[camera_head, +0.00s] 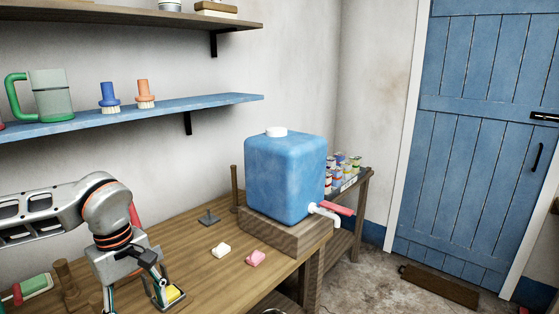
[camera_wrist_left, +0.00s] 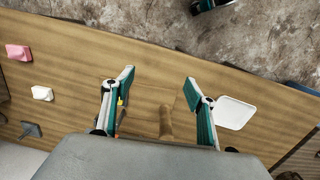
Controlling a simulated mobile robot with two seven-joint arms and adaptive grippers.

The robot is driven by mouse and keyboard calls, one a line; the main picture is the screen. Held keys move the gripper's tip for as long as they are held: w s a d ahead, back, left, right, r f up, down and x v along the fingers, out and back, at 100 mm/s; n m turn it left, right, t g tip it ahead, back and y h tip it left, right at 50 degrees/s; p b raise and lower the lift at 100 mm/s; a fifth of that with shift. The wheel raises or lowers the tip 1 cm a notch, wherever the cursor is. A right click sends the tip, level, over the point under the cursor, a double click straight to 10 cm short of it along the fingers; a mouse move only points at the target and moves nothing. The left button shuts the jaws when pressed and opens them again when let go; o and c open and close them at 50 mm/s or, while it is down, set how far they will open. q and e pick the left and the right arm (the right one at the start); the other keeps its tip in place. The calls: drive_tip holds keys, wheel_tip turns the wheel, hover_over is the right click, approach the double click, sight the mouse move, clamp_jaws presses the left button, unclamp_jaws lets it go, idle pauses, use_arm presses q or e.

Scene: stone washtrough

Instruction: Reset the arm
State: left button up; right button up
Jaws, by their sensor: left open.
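My left gripper (camera_head: 137,298) is at the lower left of the head view, pointing down over the wooden workbench (camera_head: 200,235). In the wrist view the left gripper (camera_wrist_left: 158,82) has its two fingers wide apart, with nothing held between them. A small yellow block (camera_head: 174,293) shows beside one finger, partly hidden; I cannot tell whether they touch. A wooden peg (camera_wrist_left: 166,125) shows below the gap between the fingers in the wrist view. My right gripper is not in view.
A blue water container (camera_head: 285,175) with a tap stands on a wooden block at the bench's right end. A white block (camera_head: 221,250) and a pink block (camera_head: 256,258) lie before it. A blue shelf (camera_head: 150,112) overhangs the bench. A white tray (camera_wrist_left: 235,112) lies beside the gripper.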

use_arm(q)
drive_tip(key=s+d+f+n+g+h, duration=0.15)
drive_tip(key=s+d+h, duration=0.25)
drive_tip(key=d, duration=0.7)
drive_tip(key=s+d+f+n+g+h, duration=0.1)
drive_tip(key=s+d+f+g+h, duration=0.2)
drive_tip(key=d, duration=0.9)
drive_tip(key=s+d+r+n+t+h, duration=0.2)
drive_tip(key=d+r+n+t+h, duration=0.3)
drive_tip(key=d+r+n+h, duration=0.75)
drive_tip(key=w+a+f+n+t+y, duration=0.5)
drive_tip(key=a+f+n+t, duration=0.25)
drive_tip(key=n, duration=0.75)
drive_tip(key=w+a+f+n+t+y, duration=0.5)
drive_tip(key=f+n+t, duration=0.35)
drive_tip(key=n, duration=0.55)
drive_tip(key=s+a+f+n+g+y, duration=0.2)
drive_tip(key=s+a+f+n+y, duration=0.2)
drive_tip(key=f, duration=0.8)
drive_tip(key=s+a+f+n+g+y, duration=0.3)
drive_tip(key=s+a+f+n, duration=0.6)
drive_tip(key=f, duration=0.3)
drive_tip(key=shift+s+a+y, duration=0.35)
drive_tip(key=shift+s+a, duration=0.5)
